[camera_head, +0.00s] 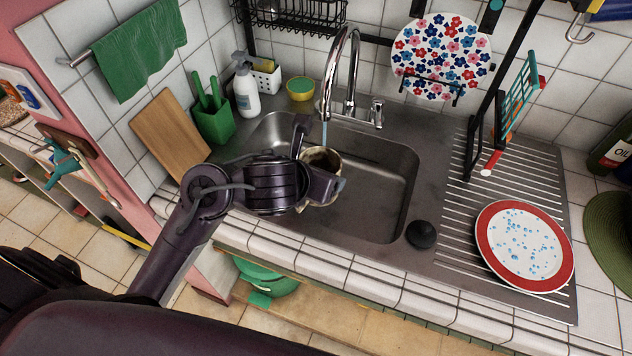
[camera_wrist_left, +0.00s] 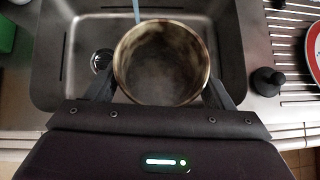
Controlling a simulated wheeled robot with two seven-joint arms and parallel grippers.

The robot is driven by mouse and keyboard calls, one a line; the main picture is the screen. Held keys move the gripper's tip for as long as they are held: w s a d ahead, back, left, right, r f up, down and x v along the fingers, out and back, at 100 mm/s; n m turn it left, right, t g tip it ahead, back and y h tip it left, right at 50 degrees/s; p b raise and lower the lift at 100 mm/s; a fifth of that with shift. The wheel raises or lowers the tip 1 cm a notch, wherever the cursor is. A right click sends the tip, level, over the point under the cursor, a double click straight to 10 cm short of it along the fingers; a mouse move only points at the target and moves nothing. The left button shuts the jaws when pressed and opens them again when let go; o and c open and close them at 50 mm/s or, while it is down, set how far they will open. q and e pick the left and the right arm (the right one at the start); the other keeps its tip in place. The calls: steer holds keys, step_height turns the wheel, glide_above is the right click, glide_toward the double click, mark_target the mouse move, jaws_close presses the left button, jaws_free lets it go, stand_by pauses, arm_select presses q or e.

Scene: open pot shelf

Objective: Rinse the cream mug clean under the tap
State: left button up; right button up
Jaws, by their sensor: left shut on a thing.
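The cream mug (camera_head: 322,159) is over the sink (camera_head: 388,185), below the tap (camera_head: 343,62). Its rim shows dark brown stains. My left gripper (camera_head: 318,160) is shut on the mug, with a finger on either side of it. In the left wrist view the mug (camera_wrist_left: 163,62) has its open mouth toward the camera, and its inside looks brown and smeared. A thin bluish stream of water (camera_head: 324,134) comes down from the spout at the mug's far rim. Whether it falls inside the mug is unclear. My right gripper is not in view.
A black stopper (camera_head: 421,234) stands at the sink's front right edge. A red-rimmed plate with blue drops (camera_head: 524,246) lies on the draining board at right. A green holder (camera_head: 213,122), a soap bottle (camera_head: 246,88) and a cutting board (camera_head: 170,137) stand left of the sink.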

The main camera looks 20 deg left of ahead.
mark_target(318, 159)
arm_select(q)
steer(key=w, duration=0.2)
steer(key=w+a, duration=0.1)
steer(key=shift+w+a+f+b, duration=0.1)
steer(key=shift+w+f+b, duration=0.1)
steer(key=shift+f+b, duration=0.15)
steer(key=shift+w+a+f, duration=0.1)
steer(key=shift+w+a, duration=0.05)
steer(key=shift+w, duration=0.2)
steer(key=shift+w+a+f, duration=0.15)
steer(key=shift+w+a, duration=0.15)
steer(key=shift+w, duration=0.5)
steer(key=shift+w+a+f, duration=0.15)
steer(key=shift+w+a, duration=0.15)
steer(key=shift+w, duration=0.45)
steer(key=shift+w+a+f, duration=0.15)
steer(key=shift+w+a, duration=0.15)
steer(key=shift+w, duration=0.5)
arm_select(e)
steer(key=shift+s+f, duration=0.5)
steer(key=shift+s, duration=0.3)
arm_select(q)
steer(key=shift+d, duration=0.1)
steer(key=shift+w+d, duration=0.2)
steer(key=shift+d, duration=0.25)
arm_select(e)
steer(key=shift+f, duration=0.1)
